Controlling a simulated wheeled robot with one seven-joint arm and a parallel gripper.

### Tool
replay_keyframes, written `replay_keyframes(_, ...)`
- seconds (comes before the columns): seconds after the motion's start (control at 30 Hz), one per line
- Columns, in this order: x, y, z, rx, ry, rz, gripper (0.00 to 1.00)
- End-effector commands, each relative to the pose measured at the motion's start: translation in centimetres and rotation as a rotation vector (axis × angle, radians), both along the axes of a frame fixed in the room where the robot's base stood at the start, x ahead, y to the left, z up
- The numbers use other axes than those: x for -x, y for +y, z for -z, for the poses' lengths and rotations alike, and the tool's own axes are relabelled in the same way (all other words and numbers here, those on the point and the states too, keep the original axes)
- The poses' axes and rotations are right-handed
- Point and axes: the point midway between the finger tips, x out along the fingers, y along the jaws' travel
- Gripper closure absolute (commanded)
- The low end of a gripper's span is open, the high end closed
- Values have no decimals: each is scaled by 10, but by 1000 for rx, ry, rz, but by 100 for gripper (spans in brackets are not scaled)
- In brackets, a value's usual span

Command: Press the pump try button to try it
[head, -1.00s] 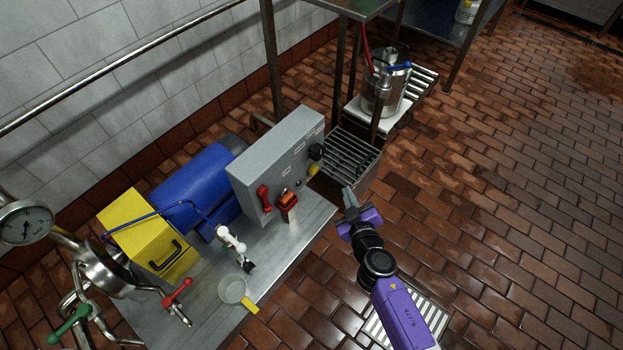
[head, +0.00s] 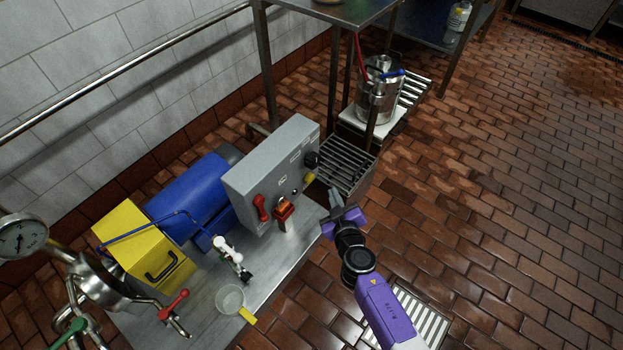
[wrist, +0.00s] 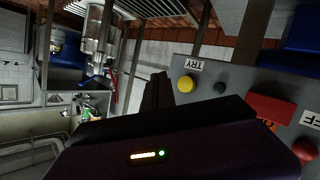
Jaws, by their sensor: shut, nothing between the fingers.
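The pump try button is a yellow round button on the grey control box (head: 262,168). In the head view the yellow button (head: 309,178) sits low at the right end of the box's front face. In the wrist view the yellow button (wrist: 185,84) lies beside a white label (wrist: 194,65) reading TRY. My gripper (head: 334,196) is shut and empty, to the right of the button and apart from it in the head view. In the wrist view the dark fingertips of my gripper (wrist: 158,88) show just left of the button; contact is not visible.
The box also carries a red lever (head: 261,208), an orange-red switch (head: 284,208) and a black knob (head: 312,160). A drain grate (head: 348,170) lies behind my gripper. A steel pot (head: 379,98) stands beyond it. The tiled floor at right is clear.

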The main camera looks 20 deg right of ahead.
Motion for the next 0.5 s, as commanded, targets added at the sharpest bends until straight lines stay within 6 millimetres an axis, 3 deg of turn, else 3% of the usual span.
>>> replay_keyframes(0.2, -23, 16, 2, -2, -1, 0, 100)
replay_keyframes(0.5, -36, 27, 1, 0, 0, -1, 100)
